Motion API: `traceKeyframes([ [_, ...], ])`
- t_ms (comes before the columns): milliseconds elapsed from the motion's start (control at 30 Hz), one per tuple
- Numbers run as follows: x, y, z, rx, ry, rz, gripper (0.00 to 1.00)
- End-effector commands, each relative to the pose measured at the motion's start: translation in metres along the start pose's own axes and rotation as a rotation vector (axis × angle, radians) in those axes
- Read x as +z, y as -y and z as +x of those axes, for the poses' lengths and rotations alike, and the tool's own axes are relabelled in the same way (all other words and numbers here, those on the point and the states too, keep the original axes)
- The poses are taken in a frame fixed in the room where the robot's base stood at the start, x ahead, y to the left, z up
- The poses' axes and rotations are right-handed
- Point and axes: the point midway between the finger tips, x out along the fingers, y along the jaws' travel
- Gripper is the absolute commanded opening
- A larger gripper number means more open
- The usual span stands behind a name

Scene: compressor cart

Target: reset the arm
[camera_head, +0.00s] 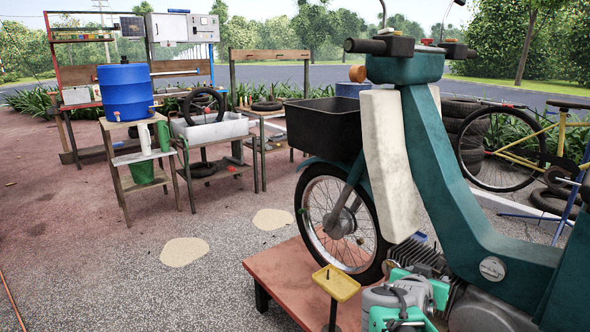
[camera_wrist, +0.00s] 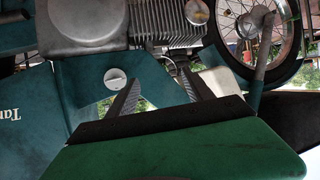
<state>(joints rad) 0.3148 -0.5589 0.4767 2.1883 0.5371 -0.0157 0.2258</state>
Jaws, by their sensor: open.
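My gripper (camera_wrist: 163,88) shows in the wrist view as two dark, ribbed fingers set well apart, with a green body below them. It is open, and nothing sits between the fingertips. Beyond the fingers is the teal moped (camera_wrist: 80,85), which looks upside down in this view, with its finned engine (camera_wrist: 165,22) close to the fingertips. I cannot tell whether the fingers touch it. In the head view the moped (camera_head: 455,190) fills the right side.
The moped stands on a low red platform (camera_head: 290,280). A small yellow tray (camera_head: 336,283) on a post stands in front of its wheel. A blue barrel (camera_head: 126,92) on a stand, a grey basin (camera_head: 210,127) and benches stand at back left.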

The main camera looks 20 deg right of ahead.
Motion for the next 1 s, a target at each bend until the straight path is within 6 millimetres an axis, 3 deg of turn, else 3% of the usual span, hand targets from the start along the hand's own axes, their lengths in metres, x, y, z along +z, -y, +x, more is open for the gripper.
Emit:
traceKeyframes([
  [33,-0.031,0.022,-0.036,-0.068,0.08,-0.032,0.6],
  [167,-0.032,0.073,-0.109,-0.244,0.301,-0.156,0.6],
  [233,-0.032,0.094,-0.156,-0.34,0.414,-0.245,0.6],
  [400,-0.031,0.113,-0.269,-0.541,0.644,-0.495,0.6],
  [500,-0.026,0.111,-0.31,-0.612,0.723,-0.607,0.6],
  [633,-0.018,0.108,-0.329,-0.646,0.763,-0.668,0.6],
  [1000,-0.018,0.108,-0.329,-0.646,0.764,-0.669,0.6],
])
